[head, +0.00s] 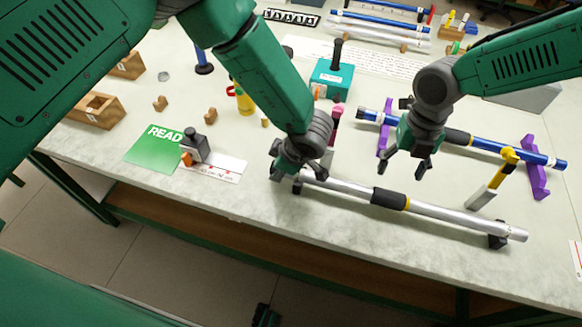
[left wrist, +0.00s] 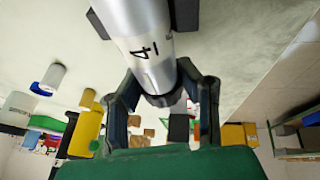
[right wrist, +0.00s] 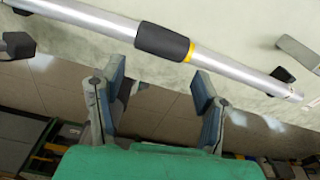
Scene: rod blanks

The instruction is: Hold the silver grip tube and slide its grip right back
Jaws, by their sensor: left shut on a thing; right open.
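The silver grip tube (head: 447,214) lies slanted near the front edge of the table on dark supports. Its dark grip (head: 388,198) with a yellow band at its right end sits near the middle of the tube. My left gripper (head: 297,172) is shut on the tube's left end; in the left wrist view its fingers close around the silver tube (left wrist: 146,45), which bears a number. My right gripper (head: 408,172) is open and empty, above and behind the grip. In the right wrist view the grip (right wrist: 163,42) lies beyond my open fingers (right wrist: 158,100), apart from them.
A blue tube (head: 487,144) lies behind on purple stands (head: 535,170). A yellow-headed tool (head: 492,180) stands close behind the silver tube. A teal block (head: 331,80), a green READ card (head: 153,147) and a dark stamp-like object (head: 195,146) are farther left.

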